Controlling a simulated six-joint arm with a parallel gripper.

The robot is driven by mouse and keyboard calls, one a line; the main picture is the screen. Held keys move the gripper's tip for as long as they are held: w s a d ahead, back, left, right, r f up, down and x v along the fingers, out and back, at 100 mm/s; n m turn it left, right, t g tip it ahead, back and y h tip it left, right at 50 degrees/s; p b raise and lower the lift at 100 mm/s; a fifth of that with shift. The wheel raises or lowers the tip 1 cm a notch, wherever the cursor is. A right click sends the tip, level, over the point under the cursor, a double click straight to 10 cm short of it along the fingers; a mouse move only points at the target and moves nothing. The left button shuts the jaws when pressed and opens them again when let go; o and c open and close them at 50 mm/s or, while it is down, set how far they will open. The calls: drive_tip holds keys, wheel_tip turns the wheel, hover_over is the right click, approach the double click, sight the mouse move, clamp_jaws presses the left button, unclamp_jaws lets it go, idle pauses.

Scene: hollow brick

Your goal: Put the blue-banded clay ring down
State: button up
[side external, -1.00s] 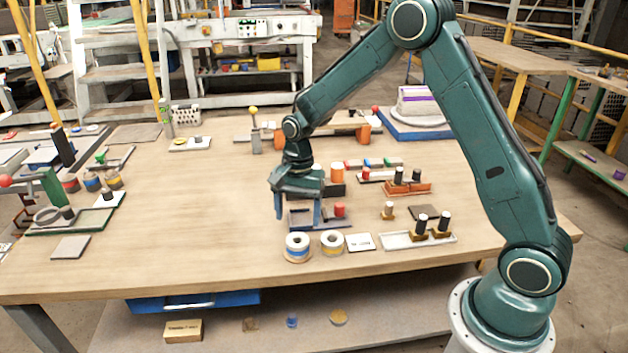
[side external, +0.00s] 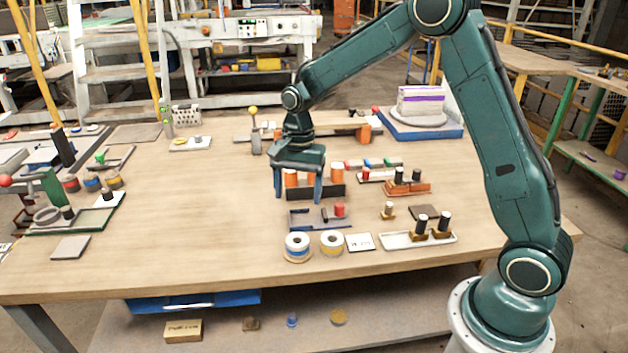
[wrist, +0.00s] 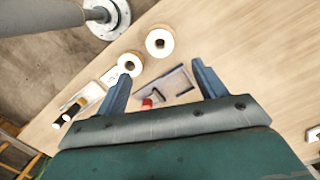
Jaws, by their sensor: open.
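The blue-banded clay ring (side external: 297,246) stands upright on the table near its front edge, on what looks like a thin round base. It also shows in the wrist view (wrist: 160,41). A similar ring with a yellowish band (side external: 331,243) stands just to its right and shows in the wrist view too (wrist: 130,63). My gripper (side external: 296,200) is open and empty, its two fingers apart and pointing down. It is above and behind the rings, apart from them. In the wrist view its fingers (wrist: 160,85) frame a grey tray.
The grey tray (side external: 305,220) with a red cylinder (side external: 340,210) lies behind the rings. A dark holder with orange cylinders (side external: 330,191) is beyond it. A white card (side external: 360,242) and a white tray with black pegs (side external: 400,240) lie right. The table's left middle is clear.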

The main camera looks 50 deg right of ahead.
drive_tip(key=shift+r, duration=0.1)
drive_tip(key=s+a+r+n+t, duration=0.1)
drive_tip(key=s+r+n+t, duration=0.35)
drive_tip(key=s+r, duration=0.75)
drive_tip(key=s+r+n+t+h, duration=0.1)
drive_tip(key=s+r+n, duration=0.3)
drive_tip(key=s+n, duration=0.5)
drive_tip(key=shift+s+a+t, duration=0.25)
drive_tip(key=shift+s+t, duration=0.1)
drive_tip(key=shift+s, duration=2.85)
